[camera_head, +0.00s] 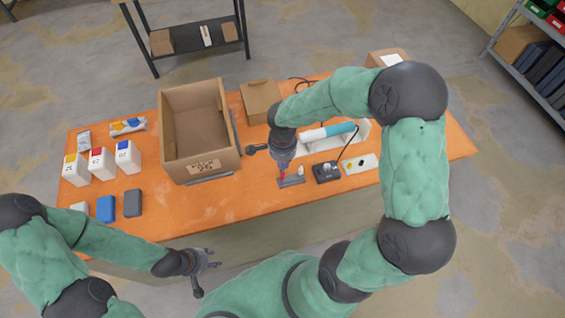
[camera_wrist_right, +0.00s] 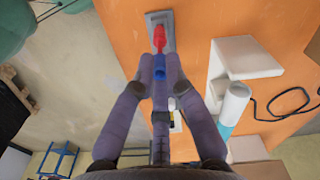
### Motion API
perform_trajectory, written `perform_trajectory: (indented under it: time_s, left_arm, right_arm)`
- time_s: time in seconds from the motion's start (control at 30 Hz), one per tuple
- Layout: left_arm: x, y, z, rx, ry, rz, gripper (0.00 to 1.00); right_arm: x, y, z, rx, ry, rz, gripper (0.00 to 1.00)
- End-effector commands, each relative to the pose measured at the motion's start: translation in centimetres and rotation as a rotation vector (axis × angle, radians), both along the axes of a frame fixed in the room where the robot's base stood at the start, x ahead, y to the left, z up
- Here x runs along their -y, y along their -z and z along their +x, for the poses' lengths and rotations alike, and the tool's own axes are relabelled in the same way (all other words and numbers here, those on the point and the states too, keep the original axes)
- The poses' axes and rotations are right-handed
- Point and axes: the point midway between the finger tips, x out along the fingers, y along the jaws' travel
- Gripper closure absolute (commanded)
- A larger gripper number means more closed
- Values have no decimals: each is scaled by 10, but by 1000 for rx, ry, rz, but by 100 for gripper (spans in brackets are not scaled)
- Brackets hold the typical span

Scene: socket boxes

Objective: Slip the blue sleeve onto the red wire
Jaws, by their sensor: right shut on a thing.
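The red wire (camera_wrist_right: 160,38) stands up from a small grey base (camera_wrist_right: 168,19) near the table's front edge; in the head view it is a small red spot (camera_head: 283,177) under my right gripper. My right gripper (camera_wrist_right: 160,76) is shut on the blue sleeve (camera_wrist_right: 160,67). The sleeve is in line with the wire and close to its red part; I cannot tell whether it is around the wire or just short of it. My left gripper (camera_head: 207,277) is open and empty, in front of the table.
A white and turquoise tool (camera_head: 328,132) lies on a white stand right of the right gripper. A black device (camera_head: 327,172) and a white plate (camera_head: 360,164) are nearby. An open cardboard box (camera_head: 233,160) and several small boxes occupy the left. The orange table (camera_head: 240,203) is clear at front centre.

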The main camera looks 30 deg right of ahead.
Motion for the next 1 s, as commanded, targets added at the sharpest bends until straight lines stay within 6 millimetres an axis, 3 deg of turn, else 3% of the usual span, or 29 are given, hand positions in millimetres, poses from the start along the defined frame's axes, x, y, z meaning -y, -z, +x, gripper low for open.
perform_trajectory:
  time_s: [1.0]
  left_arm:
    - [0, 18, 0, 0, 0, 0, 60]
  right_arm:
    - [0, 18, 0, 0, 0, 0, 96]
